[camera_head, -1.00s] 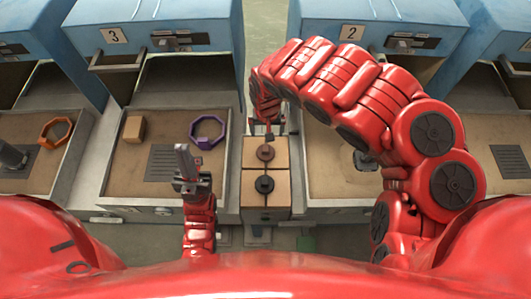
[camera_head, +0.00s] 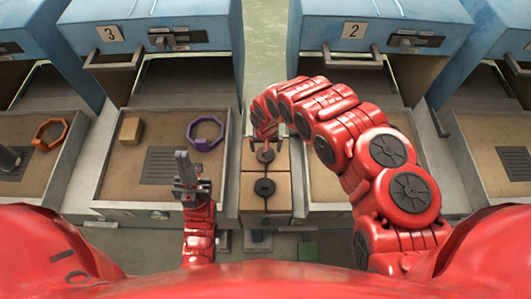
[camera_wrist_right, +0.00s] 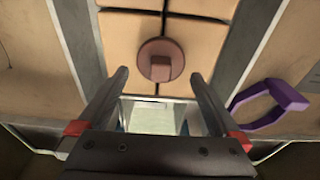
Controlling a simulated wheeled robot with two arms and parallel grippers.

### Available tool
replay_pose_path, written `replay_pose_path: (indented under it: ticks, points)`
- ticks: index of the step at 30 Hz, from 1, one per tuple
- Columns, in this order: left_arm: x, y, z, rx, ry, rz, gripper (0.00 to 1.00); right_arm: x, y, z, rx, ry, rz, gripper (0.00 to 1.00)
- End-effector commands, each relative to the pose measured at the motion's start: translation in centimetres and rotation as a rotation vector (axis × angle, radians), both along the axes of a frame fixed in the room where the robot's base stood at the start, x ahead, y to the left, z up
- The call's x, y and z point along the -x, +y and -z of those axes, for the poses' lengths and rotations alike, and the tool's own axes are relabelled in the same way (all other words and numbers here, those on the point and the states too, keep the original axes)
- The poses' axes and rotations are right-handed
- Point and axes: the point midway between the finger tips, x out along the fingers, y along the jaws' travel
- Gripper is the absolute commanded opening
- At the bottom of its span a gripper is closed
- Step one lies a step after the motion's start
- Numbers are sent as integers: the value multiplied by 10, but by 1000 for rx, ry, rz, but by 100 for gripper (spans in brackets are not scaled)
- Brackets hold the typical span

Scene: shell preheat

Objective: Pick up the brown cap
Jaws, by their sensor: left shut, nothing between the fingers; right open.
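The brown cap (camera_head: 265,156), a round disc with a raised knob, sits on the light-brown blocks between the two drawers. In the right wrist view the brown cap (camera_wrist_right: 160,60) lies just beyond the fingertips, centred between them. My left gripper (camera_head: 184,165) is shut and empty, pointing up in front of drawer 3.
A purple ring (camera_head: 206,133) and a tan block (camera_head: 131,130) lie in the left drawer, an orange ring (camera_head: 50,134) farther left. Drawer walls flank the blocks closely.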

Motion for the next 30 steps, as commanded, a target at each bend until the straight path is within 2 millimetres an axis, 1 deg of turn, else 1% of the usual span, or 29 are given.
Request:
replay_pose_path:
  ticks: [1,3,6,10,13,20,23,24,26,30]
  points:
    - [0,0,-6,0,0,0,0,2,2,4,-3,4,1,100]
    - [0,0,-9,0,0,0,0,2,1,11,0,4,0,100]
    - [0,0,-10,0,0,0,0,0,3,22,-4,3,0,100]
    - [0,0,-12,0,0,0,0,-2,3,29,-3,0,0,100]
    - [0,0,-12,0,0,0,0,-1,1,33,1,3,-1,100]
    - [0,0,-12,0,0,0,0,-2,1,33,1,1,-1,100]
    - [0,0,-12,0,0,0,0,-2,1,33,1,1,-1,84]
    - [0,0,-11,0,0,0,0,-3,1,33,1,1,-1,77]
    - [0,0,-12,0,0,0,0,-3,1,33,1,1,0,66]
    - [0,0,-12,0,0,0,0,-3,1,33,0,1,0,41]
